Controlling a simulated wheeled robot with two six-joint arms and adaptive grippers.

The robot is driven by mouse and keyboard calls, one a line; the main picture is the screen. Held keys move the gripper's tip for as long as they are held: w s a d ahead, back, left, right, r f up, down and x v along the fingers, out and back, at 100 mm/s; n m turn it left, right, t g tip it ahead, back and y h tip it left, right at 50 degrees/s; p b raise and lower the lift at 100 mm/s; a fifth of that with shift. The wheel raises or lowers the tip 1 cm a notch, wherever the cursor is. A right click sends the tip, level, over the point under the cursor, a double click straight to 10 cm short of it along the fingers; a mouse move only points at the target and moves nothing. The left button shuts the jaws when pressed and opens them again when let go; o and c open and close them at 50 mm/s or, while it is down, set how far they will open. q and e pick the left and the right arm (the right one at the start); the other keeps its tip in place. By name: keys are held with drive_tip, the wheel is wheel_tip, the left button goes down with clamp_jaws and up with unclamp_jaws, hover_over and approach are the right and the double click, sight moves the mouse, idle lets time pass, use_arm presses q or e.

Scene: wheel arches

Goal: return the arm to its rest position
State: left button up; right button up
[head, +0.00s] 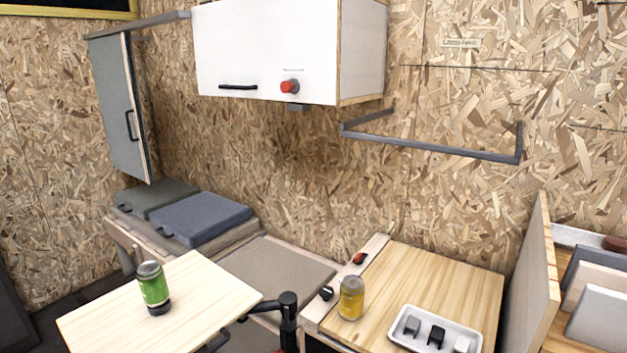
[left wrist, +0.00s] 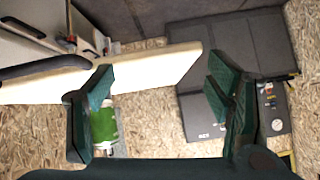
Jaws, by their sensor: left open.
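My left gripper (left wrist: 162,80) shows in the left wrist view with its two dark green fingers spread wide and nothing between them. A green can (head: 154,288) stands upright on the pale wooden swing table (head: 205,292) in the head view. The can also shows in the left wrist view (left wrist: 103,124), partly hidden behind the left finger; I cannot tell the exact gap between them. Neither gripper can be made out in the head view. My right gripper is in neither view.
A yellow can (head: 351,298) stands on the wooden counter (head: 440,270) beside a white tray (head: 400,338) holding small dark and white items. A white cabinet (head: 240,50) and a grey rail (head: 440,150) stick out from the wall. Folded cushions (head: 205,220) lie on the bench.

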use_arm(q)
drive_tip(key=s+d+f+m+g+h, duration=0.1)
drive_tip(key=s+d+f+m+h, duration=0.2)
drive_tip(key=s, duration=0.4)
drive_tip(key=s+d+f+m+h, duration=0.2)
drive_tip(key=s+f+m, duration=0.15)
drive_tip(key=s, duration=0.45)
drive_tip(key=s+d+f+m+g+h, duration=0.1)
drive_tip(key=s+d+f+m+h, duration=0.25)
drive_tip(key=s, duration=0.35)
wheel_tip(320, 180, down, 12)
drive_tip(key=s+a+g+p, duration=0.1)
drive_tip(key=s+a+p, duration=0.1)
drive_tip(key=p, duration=0.4)
drive_tip(key=s+f+g+p, duration=0.1)
drive_tip(key=s+f+p, duration=0.4)
drive_tip(key=s, duration=0.9)
wheel_tip(320, 180, down, 3)
drive_tip(key=shift+a+p, duration=0.35)
